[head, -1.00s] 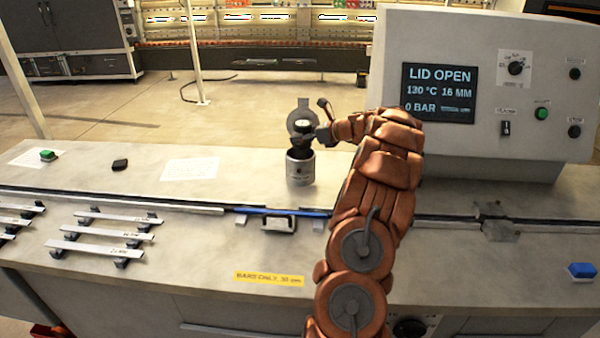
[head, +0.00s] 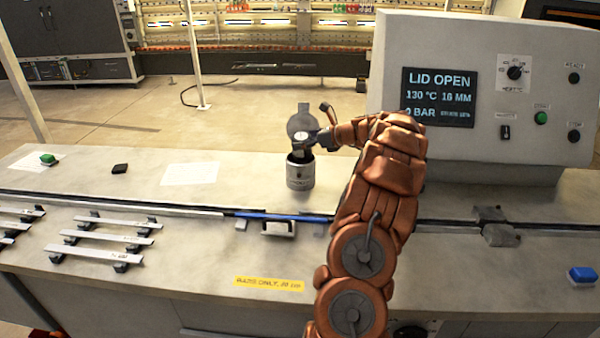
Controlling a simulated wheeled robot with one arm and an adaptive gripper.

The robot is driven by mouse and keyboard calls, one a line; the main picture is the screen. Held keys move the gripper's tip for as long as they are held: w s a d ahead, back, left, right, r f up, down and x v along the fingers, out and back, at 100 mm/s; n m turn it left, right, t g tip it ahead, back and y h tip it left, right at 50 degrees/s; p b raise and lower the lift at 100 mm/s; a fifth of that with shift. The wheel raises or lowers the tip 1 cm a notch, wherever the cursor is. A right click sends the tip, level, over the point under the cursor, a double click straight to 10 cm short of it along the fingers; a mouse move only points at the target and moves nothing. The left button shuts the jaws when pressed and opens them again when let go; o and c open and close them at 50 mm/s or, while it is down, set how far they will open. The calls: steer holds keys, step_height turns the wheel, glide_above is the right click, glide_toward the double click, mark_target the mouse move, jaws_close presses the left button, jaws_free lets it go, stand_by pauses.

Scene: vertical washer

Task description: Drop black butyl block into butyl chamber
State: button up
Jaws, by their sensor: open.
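The butyl chamber (head: 300,174) is a silver-grey metal cylinder standing upright on the bench, with its round grey lid (head: 302,121) raised behind it. My gripper (head: 302,154) is open right at the chamber's mouth, reaching in from the right. Dark parts fill the mouth; I cannot tell whether they are the fingers, the black butyl block or both. The block is not clearly visible there. A small flat black piece (head: 120,169) lies alone on the bench to the left; what it is I cannot tell.
A console (head: 455,60) reading "LID OPEN", 130 °C and 0 BAR stands at the right. A paper sheet (head: 190,174) and a green button (head: 48,159) lie left of the chamber. Metal bars (head: 107,240) rest at front left. A blue block (head: 582,275) sits at far right.

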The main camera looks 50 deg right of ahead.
steer(key=v, duration=1.1)
steer(key=shift+s, duration=0.15)
